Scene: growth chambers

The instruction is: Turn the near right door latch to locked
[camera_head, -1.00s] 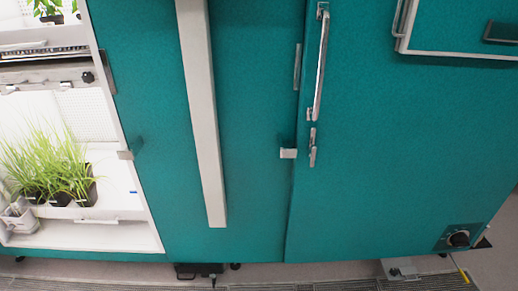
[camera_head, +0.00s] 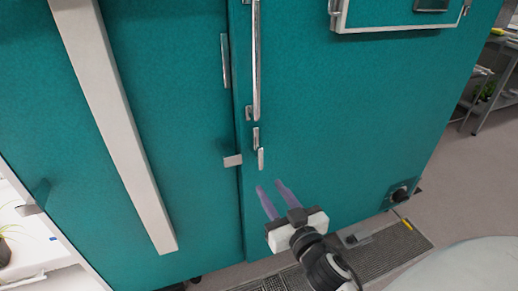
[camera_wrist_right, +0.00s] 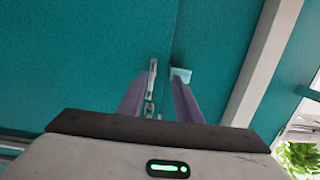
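The near right door (camera_head: 330,110) is a teal panel that looks shut. Its latch (camera_head: 258,150) is a small metal lever below the long vertical handle (camera_head: 256,60), and it hangs about straight down. My right gripper (camera_head: 271,187) is open and empty, with its purple fingertips a little below the latch and apart from it in the head view. In the right wrist view, the latch hardware (camera_wrist_right: 152,78) shows between or just beyond the two fingertips (camera_wrist_right: 158,84). I cannot tell the exact gap in depth. My left gripper is not in view.
A pale metal catch (camera_head: 232,160) sits at the door seam, left of the latch. A long pale bar (camera_head: 115,130) runs down the left panel. A dark knob (camera_head: 399,194) is at the door's lower right. Open floor (camera_head: 455,190) lies to the right.

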